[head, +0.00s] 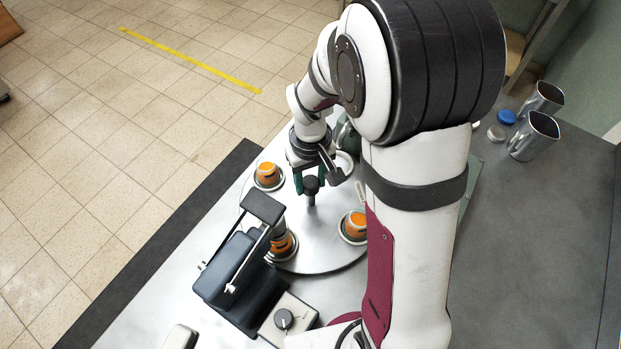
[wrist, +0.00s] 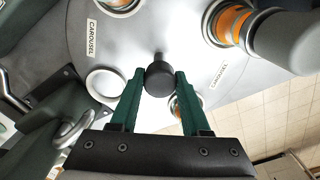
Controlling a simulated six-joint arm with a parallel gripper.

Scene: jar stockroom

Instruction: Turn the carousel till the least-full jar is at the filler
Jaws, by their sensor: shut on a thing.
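The carousel (head: 325,255) is a round silver disc, labelled CAROUSEL in the wrist view (wrist: 165,22). My gripper (head: 311,184) is shut on the black knob (wrist: 159,80) on its centre post. One green finger lies on each side of the knob. Three jars with orange contents show in the head view: at the back left (head: 268,173), right (head: 355,226) and front (head: 283,243). A pale ring (wrist: 106,83) on the disc looks empty. I cannot compare the fill levels from here.
The dark device (head: 235,270) stands close to the disc's front left edge, with a control box (head: 287,318) beside it. Metal cups (head: 533,135) and a blue lid (head: 506,117) stand at the right. My arm hides part of the disc.

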